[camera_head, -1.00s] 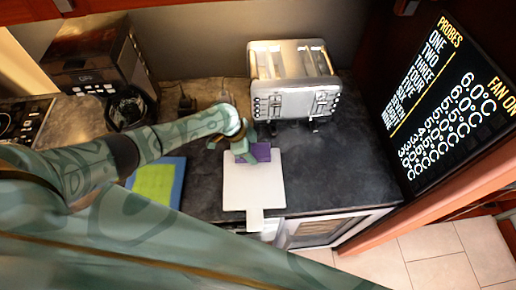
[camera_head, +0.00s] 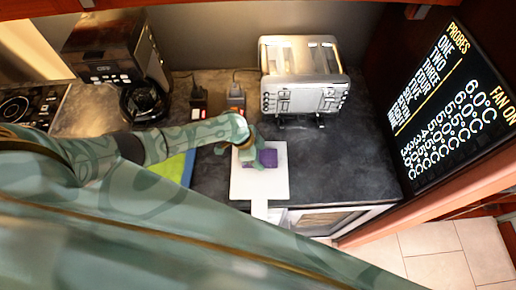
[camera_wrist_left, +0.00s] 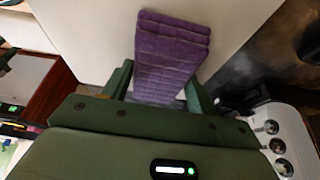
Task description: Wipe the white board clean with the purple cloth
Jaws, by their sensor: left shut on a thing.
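The white board (camera_head: 245,185) lies on the dark counter, its handle toward the front edge. It also fills much of the left wrist view (camera_wrist_left: 90,35). The purple cloth (camera_head: 266,158) is over the far part of the board, and in the left wrist view the folded cloth (camera_wrist_left: 170,50) sits between the fingers. My left gripper (camera_head: 247,150) is shut on the cloth at the board; in the left wrist view the gripper (camera_wrist_left: 160,92) shows a finger on each side of it. Whether the cloth presses on the board is hard to tell. My right gripper does not show.
A silver toaster (camera_head: 303,78) stands behind the board. A coffee machine (camera_head: 112,50) is at the back left, and a blue and green mat (camera_head: 176,168) lies left of the board. A black display panel (camera_head: 455,100) is at right. The counter right of the board is clear.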

